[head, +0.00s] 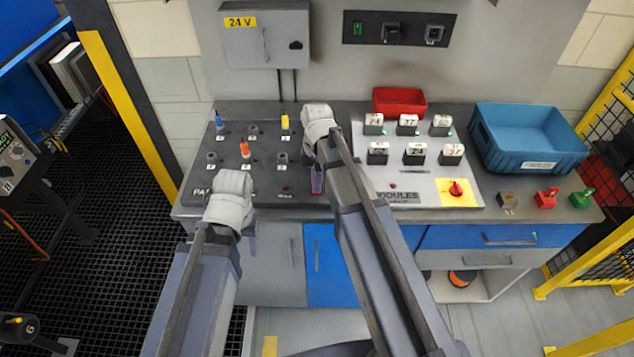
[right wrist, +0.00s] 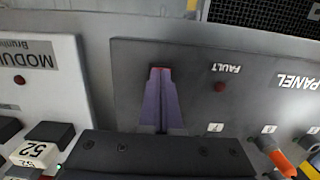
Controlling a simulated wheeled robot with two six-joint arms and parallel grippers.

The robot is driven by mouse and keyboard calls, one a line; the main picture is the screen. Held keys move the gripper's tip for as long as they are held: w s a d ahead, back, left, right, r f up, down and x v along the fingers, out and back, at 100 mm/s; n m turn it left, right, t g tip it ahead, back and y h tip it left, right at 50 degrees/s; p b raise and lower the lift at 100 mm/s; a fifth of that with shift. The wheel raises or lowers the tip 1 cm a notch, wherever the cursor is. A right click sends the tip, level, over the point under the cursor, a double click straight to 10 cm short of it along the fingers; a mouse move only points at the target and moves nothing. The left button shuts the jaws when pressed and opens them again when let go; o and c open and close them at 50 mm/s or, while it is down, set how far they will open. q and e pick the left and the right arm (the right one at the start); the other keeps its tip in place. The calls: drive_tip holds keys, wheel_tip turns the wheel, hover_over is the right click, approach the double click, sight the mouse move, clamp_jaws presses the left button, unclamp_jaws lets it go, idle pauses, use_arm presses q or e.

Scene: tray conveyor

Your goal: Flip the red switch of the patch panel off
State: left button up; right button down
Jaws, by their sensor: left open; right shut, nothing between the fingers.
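The dark patch panel (head: 263,187) is at the left of the bench, with blue, yellow and orange plugs. My right gripper (head: 317,190) is shut and empty at the panel's right part. The right wrist view shows its purple fingers (right wrist: 161,100) together over the patch panel (right wrist: 200,60). A small red piece (right wrist: 160,70) shows at the fingertips; it may be the red switch, mostly hidden by the fingers. I cannot tell whether they touch it or which way it is set. My left gripper (head: 250,240) is open in front of the bench's front edge, its fingers mostly hidden.
A dark red fault lamp (right wrist: 220,87) sits beside the fingers. The modules panel (head: 425,193) has several white-topped blocks and a red knob (head: 456,188) on a yellow plate. A blue crate (head: 528,160) and a red bin (head: 400,112) stand at the right and back.

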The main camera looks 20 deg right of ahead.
drive_tip(key=shift+w, duration=0.2)
drive_tip(key=shift+w+d+r, duration=0.2)
drive_tip(key=shift+w+d, duration=0.05)
drive_tip(key=shift+w, duration=0.35)
drive_tip(key=shift+r+p, duration=0.15)
drive_tip(key=shift+p, duration=0.2)
wheel_tip(320, 180, up, 14)
drive_tip(key=s+p, duration=0.1)
drive_tip(key=p, duration=1.2)
drive_tip(key=shift+s+a+f+p, duration=0.2)
drive_tip(key=shift+s+a+p, duration=0.05)
drive_tip(key=shift+s+p, duration=0.1)
drive_tip(key=s+a+f+n+b, duration=0.3)
drive_tip(key=s+a+f+b, duration=0.2)
drive_tip(key=s, duration=0.2)
drive_tip(key=s+a+f+n+h+b, duration=0.1)
drive_tip(key=s+a+f+n+b, duration=0.3)
drive_tip(key=s+a+f+b, duration=0.2)
drive_tip(key=shift+s+t, duration=0.4)
drive_tip(key=shift+s, duration=0.45)
